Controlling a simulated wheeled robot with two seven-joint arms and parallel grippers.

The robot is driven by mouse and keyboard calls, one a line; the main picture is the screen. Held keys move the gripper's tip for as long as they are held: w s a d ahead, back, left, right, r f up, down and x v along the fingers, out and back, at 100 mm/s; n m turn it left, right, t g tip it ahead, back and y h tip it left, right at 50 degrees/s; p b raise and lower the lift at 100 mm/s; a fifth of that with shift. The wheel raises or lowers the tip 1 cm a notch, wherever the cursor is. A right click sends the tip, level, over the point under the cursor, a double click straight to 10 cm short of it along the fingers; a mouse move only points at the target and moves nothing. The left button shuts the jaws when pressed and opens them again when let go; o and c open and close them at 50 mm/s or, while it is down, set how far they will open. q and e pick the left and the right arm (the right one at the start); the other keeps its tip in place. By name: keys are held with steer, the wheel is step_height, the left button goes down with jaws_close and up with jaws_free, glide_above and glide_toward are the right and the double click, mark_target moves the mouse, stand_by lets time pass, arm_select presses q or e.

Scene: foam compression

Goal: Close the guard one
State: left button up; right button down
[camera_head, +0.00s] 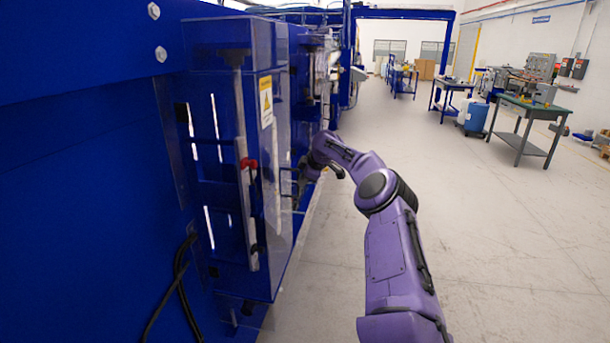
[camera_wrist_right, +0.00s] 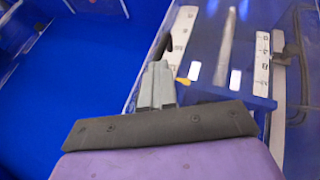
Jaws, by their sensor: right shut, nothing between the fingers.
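The guard (camera_head: 273,190) is a clear panel with a yellow warning label on the blue machine at the left of the head view. From this angle I cannot tell exactly how far its door stands open. My right gripper (camera_head: 299,183) is at the far side of the guard, close to the panel, and partly hidden by the wrist. In the right wrist view its fingers (camera_wrist_right: 158,82) are together with nothing between them, and I cannot tell whether they touch the panel. My left gripper is out of view.
The blue machine wall (camera_head: 90,170) fills the left side. A red latch-like part (camera_head: 247,163) sits on a vertical rail, and black cables (camera_head: 179,275) hang below. The floor (camera_head: 500,230) to the right is clear, with a green-topped table (camera_head: 532,106) farther back.

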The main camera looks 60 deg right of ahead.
steer(key=b+v, duration=0.3)
steer(key=v, duration=0.7)
steer(key=shift+s+b, duration=0.2)
steer(key=shift+b, duration=0.15)
steer(key=shift+w+a+f, duration=0.1)
steer(key=shift+w+f, duration=0.05)
steer(key=shift+f, duration=0.05)
